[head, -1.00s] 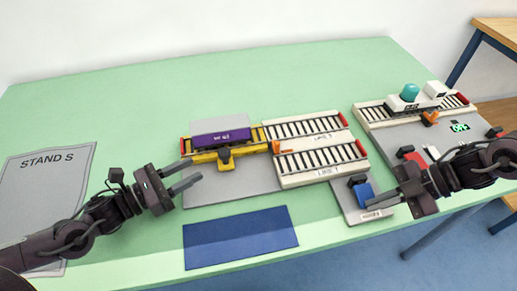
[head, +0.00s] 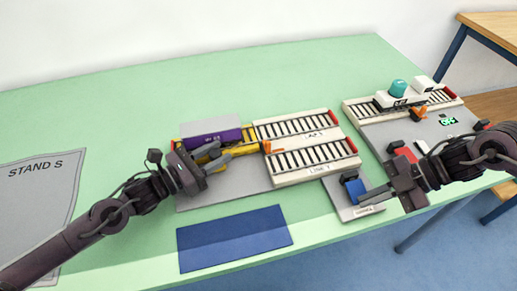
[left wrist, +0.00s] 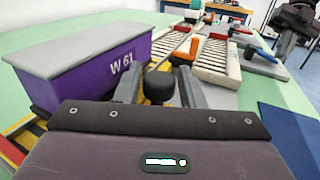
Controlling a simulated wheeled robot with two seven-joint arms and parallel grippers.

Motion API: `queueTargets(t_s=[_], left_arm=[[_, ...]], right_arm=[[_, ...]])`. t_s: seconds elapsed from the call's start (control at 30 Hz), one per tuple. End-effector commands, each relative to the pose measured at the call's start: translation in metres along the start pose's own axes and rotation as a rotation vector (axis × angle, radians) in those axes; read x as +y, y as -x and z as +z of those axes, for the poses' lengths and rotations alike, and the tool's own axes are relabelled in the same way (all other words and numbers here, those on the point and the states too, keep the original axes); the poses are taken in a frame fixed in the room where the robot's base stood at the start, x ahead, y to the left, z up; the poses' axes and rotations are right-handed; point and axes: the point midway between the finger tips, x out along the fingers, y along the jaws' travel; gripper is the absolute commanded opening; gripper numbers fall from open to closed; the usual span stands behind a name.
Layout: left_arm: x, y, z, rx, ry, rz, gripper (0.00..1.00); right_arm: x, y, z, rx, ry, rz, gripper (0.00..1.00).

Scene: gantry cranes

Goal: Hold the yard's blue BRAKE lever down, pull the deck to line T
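The yellow deck (head: 246,133) carries the purple wagon (head: 215,138), marked W 61 in the left wrist view (left wrist: 121,66). A black knob (left wrist: 160,84) on the deck stands between the fingers of my left gripper (head: 217,155); firm contact cannot be told. The track labelled what looks like LINE T (head: 315,164) lies right of the deck, nearer me than a second track (head: 295,125). The blue BRAKE lever (head: 354,189) sits on a grey plate by the front edge. My right gripper (head: 368,196) has its fingers together, with their tips at the lever.
A dark blue mat (head: 234,239) lies in front of the deck. A STAND S sheet (head: 38,200) lies at left. A second yard (head: 405,130) with a white wagon carrying a teal load (head: 398,89) stands at the right back. An orange lever (head: 267,147) stands at the tracks' near end.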

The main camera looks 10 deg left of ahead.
Motion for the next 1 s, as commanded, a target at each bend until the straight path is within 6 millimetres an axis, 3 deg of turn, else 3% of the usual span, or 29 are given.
queueTargets(t_s=[0.3,0.6,0.77,0.87,1.0], left_arm=[[0.000,-0.002,0.000,0.000,-0.001,0.000,0.36],[0.000,-0.002,0.000,0.000,0.000,0.000,0.00],[-0.001,-0.001,0.000,0.000,0.000,-0.001,0.00],[-0.012,0.004,-0.001,0.002,0.001,-0.003,0.00],[-0.044,0.017,-0.003,0.006,0.004,-0.006,0.00]], right_arm=[[0.001,0.000,0.000,0.000,0.002,0.001,0.00],[0.001,0.000,0.000,-0.001,0.001,0.002,0.00],[0.001,0.000,0.000,-0.001,0.001,0.002,0.00],[0.001,0.000,0.000,-0.001,0.001,0.002,0.00],[0.001,0.000,0.000,-0.001,0.002,0.003,0.00]])
